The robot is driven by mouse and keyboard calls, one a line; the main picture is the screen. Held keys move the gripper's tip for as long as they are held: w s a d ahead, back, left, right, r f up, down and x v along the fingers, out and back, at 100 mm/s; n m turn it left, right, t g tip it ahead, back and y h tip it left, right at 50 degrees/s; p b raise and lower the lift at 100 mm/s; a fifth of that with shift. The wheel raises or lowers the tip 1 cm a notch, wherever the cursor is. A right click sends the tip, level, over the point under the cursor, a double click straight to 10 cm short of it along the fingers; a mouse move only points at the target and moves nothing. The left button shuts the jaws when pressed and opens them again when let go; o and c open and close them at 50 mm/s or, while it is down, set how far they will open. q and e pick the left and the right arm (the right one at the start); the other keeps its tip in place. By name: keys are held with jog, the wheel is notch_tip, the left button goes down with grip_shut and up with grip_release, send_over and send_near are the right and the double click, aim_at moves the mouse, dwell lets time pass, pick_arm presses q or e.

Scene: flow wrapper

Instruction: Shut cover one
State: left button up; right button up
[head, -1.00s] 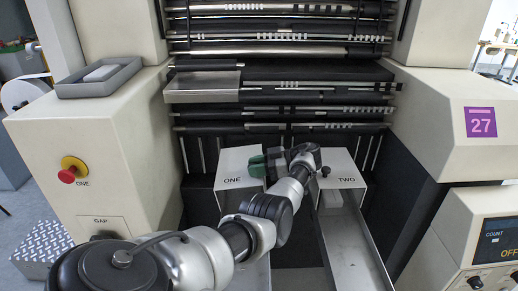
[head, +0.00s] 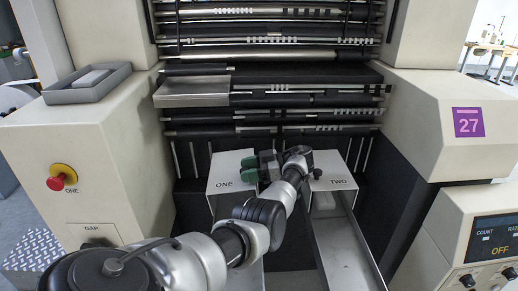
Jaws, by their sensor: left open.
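Cover ONE (head: 226,170) is a white box-like cover with the word ONE on its top, in the middle of the head view. Cover TWO (head: 336,172) is a similar white cover to its right, marked TWO. My left arm reaches in from the lower left, and its gripper (head: 262,166) with green fingertips is open at the right part of cover ONE. The gripper hides the right part of this cover, and I cannot tell whether it touches it. My right gripper is not in view.
A metal chute (head: 346,250) runs down from cover TWO. A grey tray (head: 88,82) sits on the left cabinet, above a red button (head: 57,183). Rollers and a metal plate (head: 192,91) are behind the covers. A display panel (head: 490,238) is at the lower right.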

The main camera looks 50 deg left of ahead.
pick_arm(q)
jog(key=r, duration=0.2)
jog(key=d+r, duration=0.1)
jog(key=r, duration=0.1)
jog(key=shift+w, duration=0.25)
jog(key=w+d+r+b, duration=0.2)
jog(key=d+r, duration=0.4)
jog(key=d, duration=0.4)
jog(key=shift+w+d+r, duration=0.2)
jog(key=shift+w+r, duration=0.1)
jog(key=shift+r, duration=0.05)
